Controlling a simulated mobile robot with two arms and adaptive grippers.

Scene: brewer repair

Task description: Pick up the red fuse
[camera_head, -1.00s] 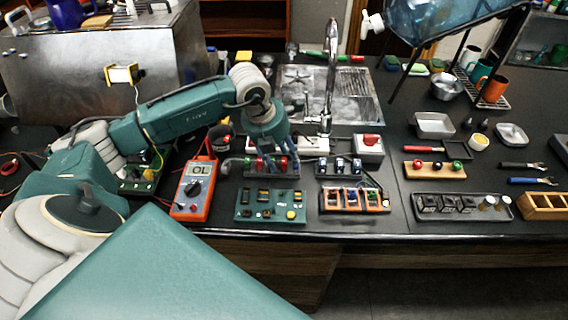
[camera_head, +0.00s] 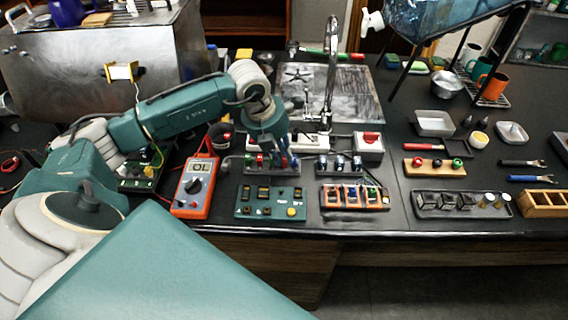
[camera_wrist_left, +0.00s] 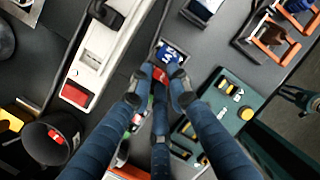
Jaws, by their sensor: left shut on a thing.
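My left gripper (camera_head: 288,159) points down over the fuse rack (camera_head: 270,172) at the front of the bench. In the left wrist view its blue-black fingers (camera_wrist_left: 161,79) are shut on a red fuse (camera_wrist_left: 160,75), which shows as a small red patch between the fingertips. The fingers hide most of it, and I cannot tell whether it still sits in the rack. A blue fuse (camera_wrist_left: 171,54) is just beyond the fingertips. A green part (camera_wrist_left: 137,121) shows beside the left finger. My right gripper is out of view.
The orange multimeter (camera_head: 194,187) stands left of the rack. A teal circuit board (camera_head: 270,204) lies in front. An orange-framed tray (camera_head: 354,197) and another fuse rack (camera_head: 339,171) are to the right. A power strip (camera_head: 314,143) and a red-switched box (camera_head: 368,147) lie behind.

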